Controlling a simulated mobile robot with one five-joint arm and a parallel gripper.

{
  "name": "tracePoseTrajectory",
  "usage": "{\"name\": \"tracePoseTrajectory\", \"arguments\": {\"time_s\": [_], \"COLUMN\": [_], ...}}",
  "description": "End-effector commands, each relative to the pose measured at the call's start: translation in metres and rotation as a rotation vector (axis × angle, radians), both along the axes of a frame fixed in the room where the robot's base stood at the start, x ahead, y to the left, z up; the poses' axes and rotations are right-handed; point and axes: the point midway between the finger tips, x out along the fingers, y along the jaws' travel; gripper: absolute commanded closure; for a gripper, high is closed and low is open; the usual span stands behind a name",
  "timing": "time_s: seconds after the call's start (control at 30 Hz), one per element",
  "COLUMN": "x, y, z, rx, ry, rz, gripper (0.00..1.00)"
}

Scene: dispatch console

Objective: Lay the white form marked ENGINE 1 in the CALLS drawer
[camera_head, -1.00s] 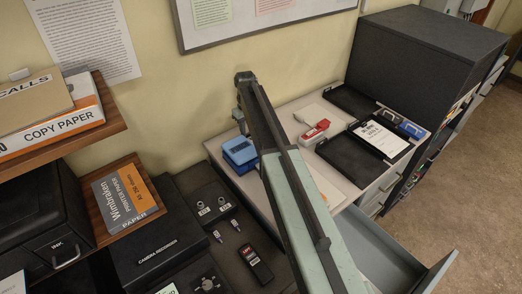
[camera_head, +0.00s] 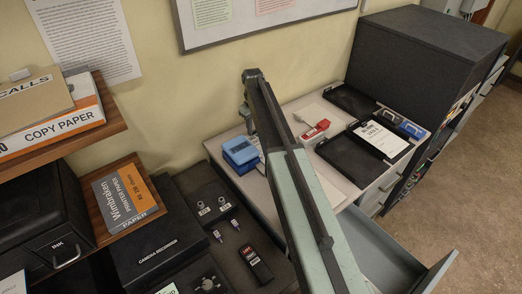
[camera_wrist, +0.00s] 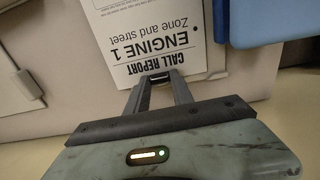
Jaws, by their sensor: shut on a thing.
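The white form marked ENGINE 1 (camera_wrist: 150,40) lies on the pale counter and appears upside down in the wrist view. My gripper (camera_wrist: 160,77) is shut on its near edge, beside the CALL REPORT heading. The arm hides my gripper in the head view. An open grey drawer (camera_head: 437,272) juts from the counter front at the lower right of the head view. Its label cannot be seen, and my arm covers part of it.
A blue box (camera_head: 240,152) stands by the arm; blue also shows beside the form in the wrist view (camera_wrist: 270,22). A red-and-white device (camera_head: 315,131) and black trays (camera_head: 343,158), one holding another white form (camera_head: 382,139), are to the right. A black handset (camera_head: 254,263) lies left.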

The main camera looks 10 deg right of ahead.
Motion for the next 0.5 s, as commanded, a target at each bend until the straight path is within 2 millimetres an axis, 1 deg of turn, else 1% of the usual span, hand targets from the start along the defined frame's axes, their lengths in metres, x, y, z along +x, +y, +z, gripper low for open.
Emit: {"name": "tracePoseTrajectory", "arguments": {"time_s": [0.27,0.5], "x": [0.006,0.006], "y": [-0.014,-0.015], "z": [0.000,0.000], "rx": [0.000,0.000], "ry": [0.000,0.000], "rz": [0.001,0.001], "gripper": [1.00,1.00]}}
